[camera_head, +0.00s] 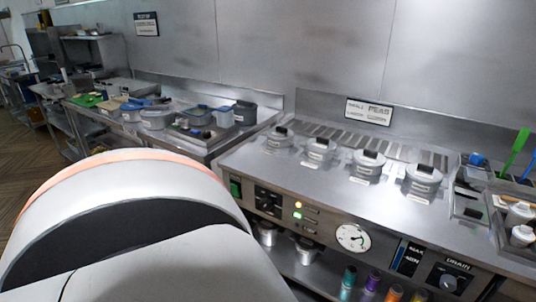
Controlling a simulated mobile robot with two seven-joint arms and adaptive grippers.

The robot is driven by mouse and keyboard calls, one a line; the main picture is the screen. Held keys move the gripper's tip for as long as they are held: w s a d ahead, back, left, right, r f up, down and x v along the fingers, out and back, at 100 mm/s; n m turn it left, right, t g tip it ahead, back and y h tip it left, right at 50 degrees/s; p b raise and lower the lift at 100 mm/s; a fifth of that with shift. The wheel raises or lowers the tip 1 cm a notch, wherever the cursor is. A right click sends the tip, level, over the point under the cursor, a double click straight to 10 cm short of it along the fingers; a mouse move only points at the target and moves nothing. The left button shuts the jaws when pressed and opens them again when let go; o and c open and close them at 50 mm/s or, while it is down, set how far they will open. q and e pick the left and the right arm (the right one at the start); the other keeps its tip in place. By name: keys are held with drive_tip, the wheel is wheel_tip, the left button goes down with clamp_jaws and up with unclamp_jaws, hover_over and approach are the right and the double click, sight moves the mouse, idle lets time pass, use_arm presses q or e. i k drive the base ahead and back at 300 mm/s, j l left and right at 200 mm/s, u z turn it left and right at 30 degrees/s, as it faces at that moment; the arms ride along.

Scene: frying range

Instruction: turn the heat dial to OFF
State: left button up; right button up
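The range's steel front panel (322,218) runs along the right half of the head view. Another dark knob (448,282) sits under the word DRAIN at the lower right. Neither of my grippers shows. The large white rounded link with an orange band fills the lower left and hides what lies behind it.
A green switch (235,187) and two lit lamps (298,210) flank the black dial. A round white gauge (352,237) is further right. Several lidded pots (367,165) stand on the range top. Coloured bottles (372,282) stand on the shelf below. A cluttered counter (185,140) is at left.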

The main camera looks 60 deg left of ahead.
sight(266, 203)
drive_tip(key=u, duration=2.25)
